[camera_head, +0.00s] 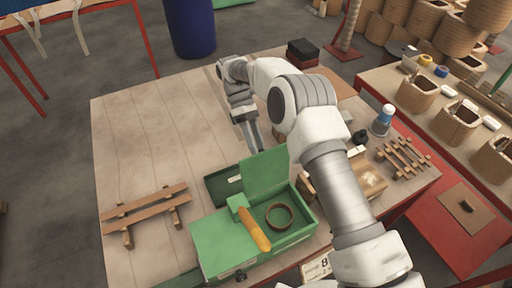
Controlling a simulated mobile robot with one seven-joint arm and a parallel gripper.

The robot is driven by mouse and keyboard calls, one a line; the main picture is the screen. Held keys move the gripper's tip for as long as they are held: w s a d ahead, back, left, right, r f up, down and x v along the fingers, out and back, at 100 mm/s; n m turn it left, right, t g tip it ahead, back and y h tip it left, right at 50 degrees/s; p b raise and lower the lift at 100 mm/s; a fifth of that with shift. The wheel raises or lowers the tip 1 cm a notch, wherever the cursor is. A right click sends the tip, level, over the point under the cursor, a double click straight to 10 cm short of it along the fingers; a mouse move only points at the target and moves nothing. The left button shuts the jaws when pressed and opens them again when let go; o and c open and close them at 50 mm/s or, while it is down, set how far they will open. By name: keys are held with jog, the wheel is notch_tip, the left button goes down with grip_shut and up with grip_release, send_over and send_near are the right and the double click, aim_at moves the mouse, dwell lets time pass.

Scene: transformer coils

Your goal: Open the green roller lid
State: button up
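A green box (222,242) sits at the front of the wooden workbench. A flat green lid panel (265,174) stands raised and tilted at its back edge. In front of the panel, the compartment is uncovered and shows a brown ring (279,216). A green tool with an orange handle (254,231) lies across the box top. My gripper (257,146) points down just behind the raised panel's top edge. I cannot tell whether it touches the panel. Its fingertips are small and partly hidden, so its opening is unclear.
A wooden rack (148,212) lies at the left. A black box (302,52) stands at the back. The bench's left and back-left area is clear.

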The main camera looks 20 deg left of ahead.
aim_at(269, 152)
jog(key=o, duration=0.4)
jog(key=shift+w+d+f, duration=0.25)
jog(key=shift+d+f, duration=0.2)
jog(key=shift+f, duration=0.05)
jog(key=shift+s+r, duration=0.1)
jog(key=shift+a, duration=0.1)
jog(key=r, duration=0.2)
jog(key=d+r+b, duration=0.1)
jog(key=r, duration=0.2)
jog(key=w+d+r+b, duration=0.1)
jog(key=w+d+r, duration=0.1)
jog(key=d+r, duration=0.4)
jog(key=d, duration=0.4)
jog(key=shift+d+r, duration=0.2)
jog(key=shift+s, duration=0.1)
